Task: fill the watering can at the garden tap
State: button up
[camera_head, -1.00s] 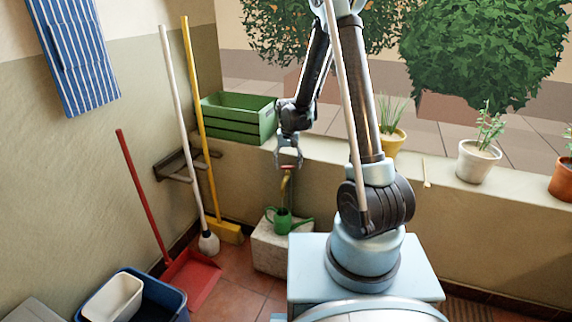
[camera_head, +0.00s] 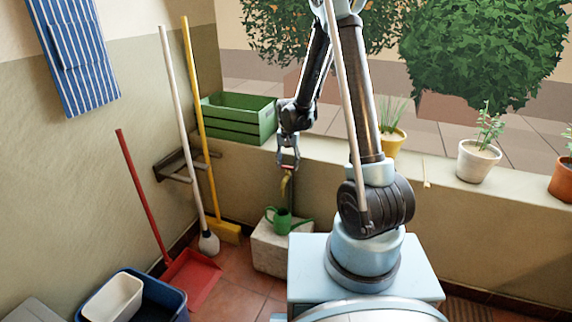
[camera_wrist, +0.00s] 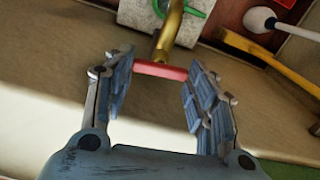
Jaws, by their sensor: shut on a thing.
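The green watering can (camera_head: 279,221) stands upright on a pale stone block (camera_head: 268,256), under the brass tap (camera_head: 284,184) on the low wall. My gripper (camera_head: 288,164) is above the tap at its handle. In the wrist view, the red tap handle (camera_wrist: 160,71) lies crosswise between the two fingers of my gripper (camera_wrist: 158,76), which are shut on its ends. The brass tap body (camera_wrist: 171,32) runs up from the handle there, and part of the green can (camera_wrist: 190,10) shows at the top edge. I cannot tell whether water is running.
A green crate (camera_head: 235,129) stands on the wall ledge beside my arm. A yellow broom (camera_head: 201,120), a white-handled mop (camera_head: 183,120) and a red dustpan (camera_head: 190,277) are left of the block. Potted plants (camera_head: 478,160) line the ledge to the right.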

jog(key=shift+m, duration=0.7)
jog(key=o, duration=1)
jog(key=shift+a, duration=0.1)
jog(key=shift+o, duration=0.2)
jog(key=shift+r, duration=0.1)
notch_tip(320, 180, up, 12)
jog(key=shift+w, duration=0.1)
